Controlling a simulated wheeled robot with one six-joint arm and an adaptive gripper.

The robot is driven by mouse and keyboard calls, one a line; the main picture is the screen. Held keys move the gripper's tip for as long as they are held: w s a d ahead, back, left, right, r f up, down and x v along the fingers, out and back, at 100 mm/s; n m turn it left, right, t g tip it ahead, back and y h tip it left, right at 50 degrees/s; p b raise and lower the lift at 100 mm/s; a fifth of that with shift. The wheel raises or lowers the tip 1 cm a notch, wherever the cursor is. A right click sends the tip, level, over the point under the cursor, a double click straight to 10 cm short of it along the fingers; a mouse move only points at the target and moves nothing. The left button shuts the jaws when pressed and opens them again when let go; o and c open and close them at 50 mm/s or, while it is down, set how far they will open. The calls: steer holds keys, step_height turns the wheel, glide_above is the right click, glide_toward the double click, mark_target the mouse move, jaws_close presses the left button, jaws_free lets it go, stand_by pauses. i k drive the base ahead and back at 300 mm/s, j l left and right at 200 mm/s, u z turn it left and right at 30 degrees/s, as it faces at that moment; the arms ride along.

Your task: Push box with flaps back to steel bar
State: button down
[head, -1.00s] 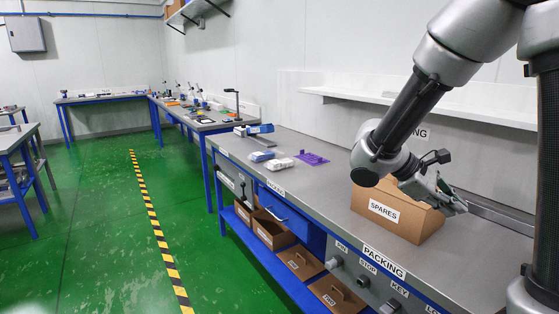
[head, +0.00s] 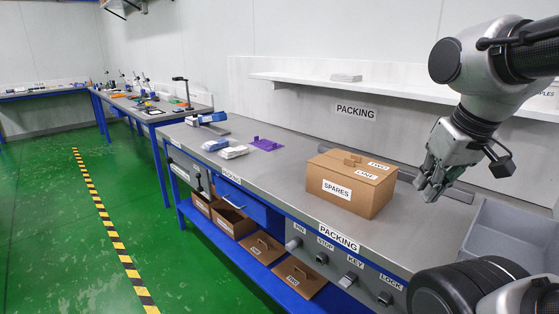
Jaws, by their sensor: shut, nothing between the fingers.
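The brown cardboard box (head: 350,183) labelled SPARES stands upright on the packing bench. Its top flaps are closed, with a small raised tab and two labels on them. The grey steel bar (head: 455,191) lies along the bench behind the box, and its left part is hidden by the box. I cannot tell whether the box touches the bar. My gripper (head: 428,190) is shut and empty, pointing down to the right of the box and apart from it, in front of the bar in the picture.
A grey bin (head: 505,240) stands at the right of the bench (head: 270,175). A purple part (head: 266,144), a white pack (head: 234,152) and a blue pack (head: 215,145) lie to the left. A white shelf (head: 400,91) runs along the wall above.

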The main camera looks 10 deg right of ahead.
mark_target(362, 199)
steer(key=i+j, duration=0.2)
steer(key=j, duration=0.15)
steer(key=i+j, duration=0.15)
steer(key=j, duration=0.2)
steer(key=i+j+z, duration=0.1)
steer(key=i+j, duration=0.3)
steer(key=j, duration=0.25)
steer(key=j+z, duration=0.1)
steer(key=z, duration=0.3)
steer(key=j+z, duration=0.1)
steer(key=z, duration=0.3)
steer(key=j+z, duration=0.15)
steer(key=z, duration=0.25)
steer(key=i, duration=0.05)
